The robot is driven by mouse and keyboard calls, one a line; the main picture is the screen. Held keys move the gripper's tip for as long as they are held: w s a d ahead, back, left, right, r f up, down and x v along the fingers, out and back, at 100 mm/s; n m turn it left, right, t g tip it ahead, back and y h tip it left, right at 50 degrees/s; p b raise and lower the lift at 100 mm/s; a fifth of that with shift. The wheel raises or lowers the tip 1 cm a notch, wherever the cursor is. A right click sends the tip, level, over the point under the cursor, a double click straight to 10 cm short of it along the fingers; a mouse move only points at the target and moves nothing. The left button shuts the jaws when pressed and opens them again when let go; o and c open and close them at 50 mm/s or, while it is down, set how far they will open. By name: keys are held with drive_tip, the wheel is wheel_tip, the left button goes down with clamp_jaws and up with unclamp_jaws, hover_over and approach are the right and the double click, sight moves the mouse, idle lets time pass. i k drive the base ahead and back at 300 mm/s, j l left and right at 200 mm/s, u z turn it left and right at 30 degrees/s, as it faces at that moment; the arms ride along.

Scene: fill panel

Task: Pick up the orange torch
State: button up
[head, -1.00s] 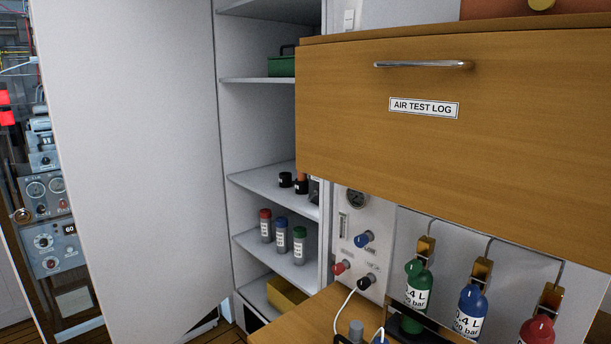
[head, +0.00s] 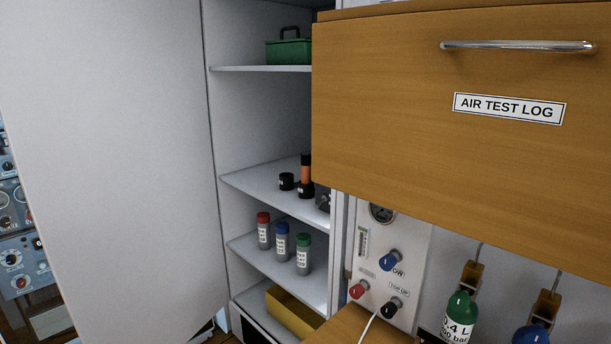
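The orange torch (head: 305,169) stands upright on a middle shelf (head: 262,182) of the open white cabinet. It has an orange body above a dark base. Its right side is close to the wooden drawer front, which may hide part of it. My gripper is not in view.
A short black item (head: 286,181) sits left of the torch. Red-, blue- and green-capped bottles (head: 282,243) stand one shelf below. A green case (head: 289,52) is above. The wooden AIR TEST LOG front (head: 420,150) juts out at right; the white cabinet door (head: 110,150) stands open at left.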

sight(307, 157)
drive_tip(key=j+z, duration=0.1)
drive_tip(key=j, duration=0.5)
drive_tip(key=j+z, duration=0.15)
drive_tip(key=j, duration=0.4)
drive_tip(key=j+z, duration=0.1)
drive_tip(key=j, duration=0.5)
drive_tip(key=k+j+z, duration=0.15)
drive_tip(key=j, duration=0.4)
drive_tip(key=j+z, duration=0.1)
drive_tip(key=j, duration=0.45)
drive_tip(key=k+j+z, duration=0.15)
drive_tip(key=j, duration=0.4)
drive_tip(key=i, duration=2)
